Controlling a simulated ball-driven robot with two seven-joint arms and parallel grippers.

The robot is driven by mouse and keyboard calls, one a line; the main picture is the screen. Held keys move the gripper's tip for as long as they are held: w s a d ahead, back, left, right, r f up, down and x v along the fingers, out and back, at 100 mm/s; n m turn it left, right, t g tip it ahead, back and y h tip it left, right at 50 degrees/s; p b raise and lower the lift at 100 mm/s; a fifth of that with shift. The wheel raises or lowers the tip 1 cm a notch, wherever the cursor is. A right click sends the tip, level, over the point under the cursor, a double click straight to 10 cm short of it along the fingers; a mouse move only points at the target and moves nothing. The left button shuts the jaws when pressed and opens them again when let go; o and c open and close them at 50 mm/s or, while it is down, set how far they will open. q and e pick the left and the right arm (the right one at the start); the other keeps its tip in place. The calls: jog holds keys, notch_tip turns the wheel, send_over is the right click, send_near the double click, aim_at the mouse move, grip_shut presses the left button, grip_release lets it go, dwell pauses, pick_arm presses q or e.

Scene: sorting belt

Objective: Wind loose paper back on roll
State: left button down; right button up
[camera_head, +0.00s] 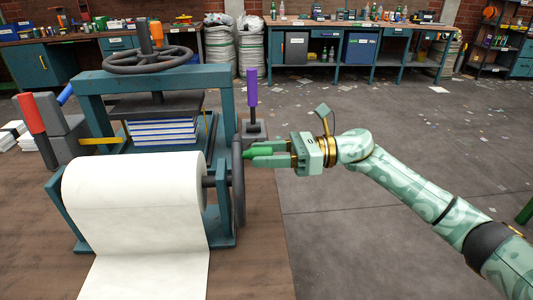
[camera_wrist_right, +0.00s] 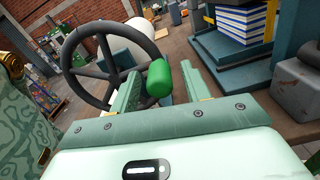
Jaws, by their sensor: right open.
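A large white paper roll (camera_head: 135,190) lies across a teal stand in the head view. Its loose paper (camera_head: 150,275) hangs forward over the wooden surface toward the bottom edge. A dark crank wheel (camera_head: 238,180) is at the roll's right end; its spoked rim (camera_wrist_right: 92,96) shows in the wrist view. The wheel's green handle (camera_wrist_right: 159,78) points toward my right gripper (camera_head: 262,153). My right gripper is open, with the handle between its fingers in the wrist view; whether they touch it I cannot tell. My left gripper is out of view.
A teal press (camera_head: 90,95) with a dark handwheel (camera_head: 150,60) and a blue-and-white stack (camera_head: 163,132) stands behind the roll. A purple-handled lever (camera_head: 251,88) rises behind my right gripper, and a red-handled one (camera_head: 32,115) is at left. Open floor lies right.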

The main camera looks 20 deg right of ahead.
grip_shut()
jog(key=shift+f, duration=0.1)
